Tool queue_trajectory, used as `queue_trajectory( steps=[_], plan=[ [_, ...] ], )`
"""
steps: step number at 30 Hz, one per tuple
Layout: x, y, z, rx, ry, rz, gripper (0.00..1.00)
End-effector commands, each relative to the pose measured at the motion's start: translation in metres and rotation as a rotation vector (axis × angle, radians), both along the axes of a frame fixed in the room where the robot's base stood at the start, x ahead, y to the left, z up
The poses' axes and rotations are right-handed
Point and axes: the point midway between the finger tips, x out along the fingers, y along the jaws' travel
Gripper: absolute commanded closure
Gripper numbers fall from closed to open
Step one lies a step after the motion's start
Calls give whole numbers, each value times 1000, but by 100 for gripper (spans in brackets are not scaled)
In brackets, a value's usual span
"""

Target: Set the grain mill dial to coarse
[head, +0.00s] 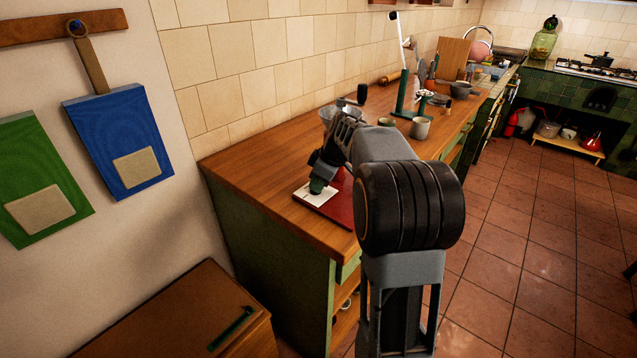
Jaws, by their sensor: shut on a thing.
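The grain mill stands on the wooden counter, mostly hidden behind my arm. A clear hopper (327,112) and a black crank knob (361,94) show above the arm, and a red base board (330,208) with a white card (316,194) shows below. My gripper (321,181) reaches down at the near side of the mill, just above the card. It is shut on a small dark green part (318,187), apparently the dial. The dial's marks and pointer are too small and covered to read.
Behind the mill on the counter (255,160) stand a green stand with a lever (403,90), a grey cup (420,127) and several utensils. The tiled wall (260,65) runs close along the back. A low wooden cabinet (180,320) is front left. The tiled floor (540,230) at right is open.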

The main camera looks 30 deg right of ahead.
Motion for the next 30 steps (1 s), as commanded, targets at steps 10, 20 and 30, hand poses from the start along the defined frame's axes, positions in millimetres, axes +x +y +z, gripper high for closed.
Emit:
queue_trajectory(
  steps=[10,20,30],
  plan=[
    [0,0,0,0,1,-1,63],
    [0,0,5,-1,-1,0,63],
    [-24,5,62,-3,-3,-2,63]
  ],
)
